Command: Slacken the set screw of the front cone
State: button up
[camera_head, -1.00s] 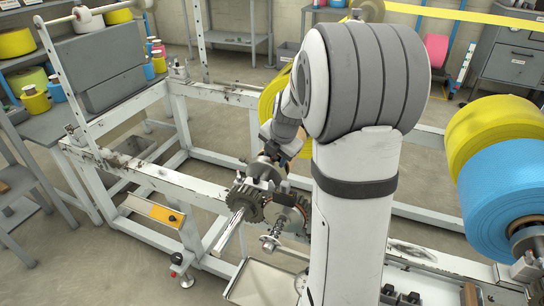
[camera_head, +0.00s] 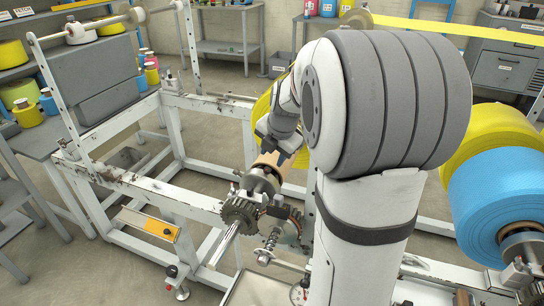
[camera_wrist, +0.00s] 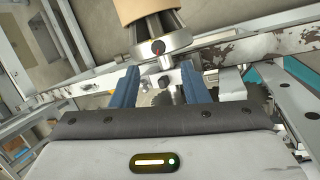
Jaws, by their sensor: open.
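The front cone (camera_head: 262,180) sits on the shaft at the frame's near side, with a brown core (camera_head: 272,160) behind it. In the wrist view the grey cone collar (camera_wrist: 180,42) shows at the top, below the brown core (camera_wrist: 145,10). A small dark round screw head (camera_wrist: 158,47), which looks like the set screw, sits on the collar's face. My gripper (camera_wrist: 160,73) is open, its two blue fingers apart below the collar, with nothing held. In the head view my arm hides most of the gripper.
The white frame rail (camera_head: 150,188) runs to the left. Blue and yellow rolls (camera_head: 505,190) stand at the right.

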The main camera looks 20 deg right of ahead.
aim_at(267, 169)
jog(key=w+m+g, duration=0.1)
jog(key=m, duration=0.3)
jog(key=w+m+g+p, duration=0.1)
jog(key=m, duration=0.3)
jog(key=w+m+g+p, duration=0.1)
jog(key=m, duration=0.4)
jog(key=shift+w+d+r+g+y, duration=0.1)
jog(key=shift+w+r+g+y, duration=0.2)
jog(key=shift+w, duration=0.05)
jog(key=m, duration=0.2)
jog(key=m+g, duration=0.1)
jog(key=m, duration=0.1)
jog(key=shift+w+d, duration=0.1)
jog(key=shift+w, duration=0.2)
jog(key=f+b, duration=0.1)
jog(key=f, duration=0.6)
jog(key=shift+s+a+f+b, duration=0.15)
jog(key=shift+a+f+b, duration=0.05)
jog(key=shift+f+b, duration=0.15)
grip_shut()
